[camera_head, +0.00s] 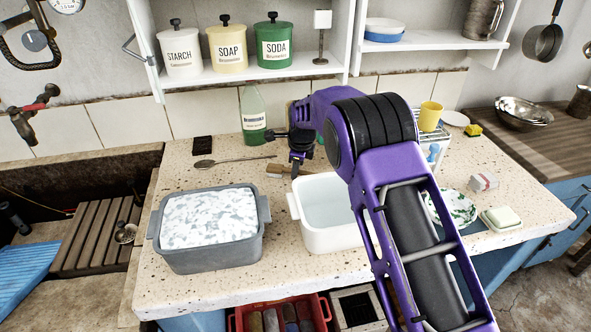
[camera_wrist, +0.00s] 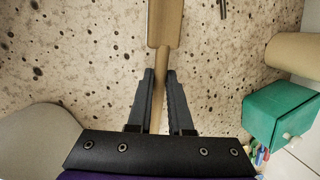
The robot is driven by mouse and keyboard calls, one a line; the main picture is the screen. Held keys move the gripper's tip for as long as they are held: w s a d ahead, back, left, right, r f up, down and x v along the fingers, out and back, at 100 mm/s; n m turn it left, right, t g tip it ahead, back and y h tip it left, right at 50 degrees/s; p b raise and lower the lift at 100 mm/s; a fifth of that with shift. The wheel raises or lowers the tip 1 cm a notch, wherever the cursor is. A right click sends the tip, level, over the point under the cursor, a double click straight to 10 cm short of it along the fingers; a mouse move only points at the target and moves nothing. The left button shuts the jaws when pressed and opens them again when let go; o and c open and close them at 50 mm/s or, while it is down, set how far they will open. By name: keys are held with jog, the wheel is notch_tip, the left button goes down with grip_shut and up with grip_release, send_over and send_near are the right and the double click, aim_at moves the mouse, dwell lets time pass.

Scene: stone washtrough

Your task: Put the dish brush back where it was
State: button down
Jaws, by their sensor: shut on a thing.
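My gripper (camera_head: 297,170) is behind the white basin, low over the speckled counter. In the wrist view its two fingers (camera_wrist: 160,75) are shut on the narrow neck of a wooden piece, which I take to be the dish brush (camera_wrist: 163,25). Its wider wooden part reaches up past the fingertips to the top edge. In the head view a wooden part of it (camera_head: 277,170) shows just left of the gripper. The bristles are not visible. I cannot tell whether the brush touches the counter.
A grey tub of suds (camera_head: 212,255) and a white basin (camera_head: 308,238) stand in front. A spoon (camera_head: 232,161) and a green bottle (camera_head: 254,118) are to the left. The wrist view shows a green box (camera_wrist: 278,112) and a tan cylinder (camera_wrist: 297,50) on the right.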

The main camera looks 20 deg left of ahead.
jog(key=shift+f, duration=0.1)
jog(key=c, duration=1.1)
grip_release()
jog(key=shift+r, duration=0.45)
jog(key=v, duration=1.1)
jog(key=shift+s+r+p, duration=0.15)
jog(key=shift+r+p, duration=0.05)
jog(key=shift+p, duration=0.25)
